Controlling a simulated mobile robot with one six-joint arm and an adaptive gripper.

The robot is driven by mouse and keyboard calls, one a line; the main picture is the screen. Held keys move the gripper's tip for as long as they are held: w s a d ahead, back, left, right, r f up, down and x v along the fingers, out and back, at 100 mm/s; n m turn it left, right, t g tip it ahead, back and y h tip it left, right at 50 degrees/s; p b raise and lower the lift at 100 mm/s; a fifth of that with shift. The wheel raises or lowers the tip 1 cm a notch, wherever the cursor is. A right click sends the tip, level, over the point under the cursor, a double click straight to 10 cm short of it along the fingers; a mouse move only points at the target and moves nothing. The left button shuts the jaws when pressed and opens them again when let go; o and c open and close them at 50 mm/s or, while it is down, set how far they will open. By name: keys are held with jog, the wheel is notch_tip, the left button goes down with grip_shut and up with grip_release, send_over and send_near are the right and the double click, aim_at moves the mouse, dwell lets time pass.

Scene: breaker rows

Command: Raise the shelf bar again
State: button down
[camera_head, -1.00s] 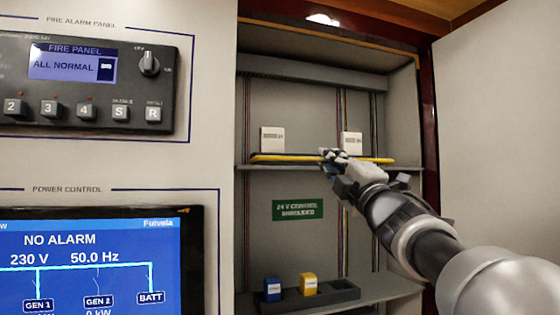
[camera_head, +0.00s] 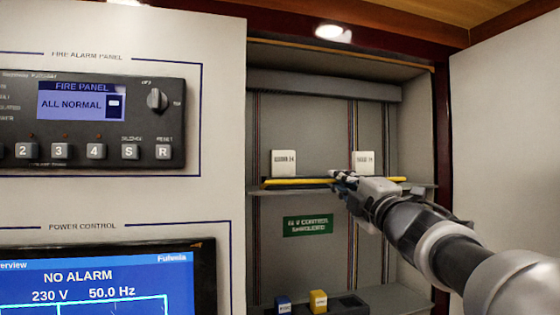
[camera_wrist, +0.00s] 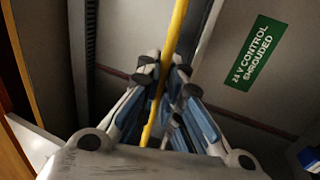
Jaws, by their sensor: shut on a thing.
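The yellow shelf bar (camera_head: 300,182) runs level along the front edge of the upper shelf (camera_head: 268,189) in the head view. My gripper (camera_head: 340,181) reaches in from the lower right and is shut on the bar right of its middle. In the wrist view the yellow bar (camera_wrist: 176,40) passes between the fingertips of my gripper (camera_wrist: 163,72), which are closed around it. Two white blocks, a left one (camera_head: 284,162) and a right one (camera_head: 363,161), stand on the shelf behind the bar. The part of the bar inside my fingers is hidden.
A green sign (camera_head: 307,225) is on the back wall below the shelf. A blue block (camera_head: 283,305) and a yellow block (camera_head: 318,300) stand in a dark tray (camera_head: 348,305) lower down. The fire panel (camera_head: 90,120) and power screen (camera_head: 100,280) are at left.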

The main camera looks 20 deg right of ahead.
jog(key=shift+w+r+g+h+p, duration=0.1)
jog(key=shift+w+r+g+p, duration=0.55)
jog(key=shift+g+p, duration=2.35)
jog(key=shift+w+r+g+h+p, duration=0.1)
jog(key=shift+w+r+g+p, duration=0.9)
jog(key=shift+p, duration=3.75)
jog(key=shift+w+r+g+h+p, duration=0.1)
jog(key=shift+w+g+p, duration=0.3)
jog(key=shift+g+p, duration=2.8)
jog(key=shift+t+p, duration=0.6)
jog(key=shift+p, duration=0.05)
jog(key=c, duration=1.8)
grip_release()
jog(key=shift+a, duration=0.1)
jog(key=shift+o, duration=0.2)
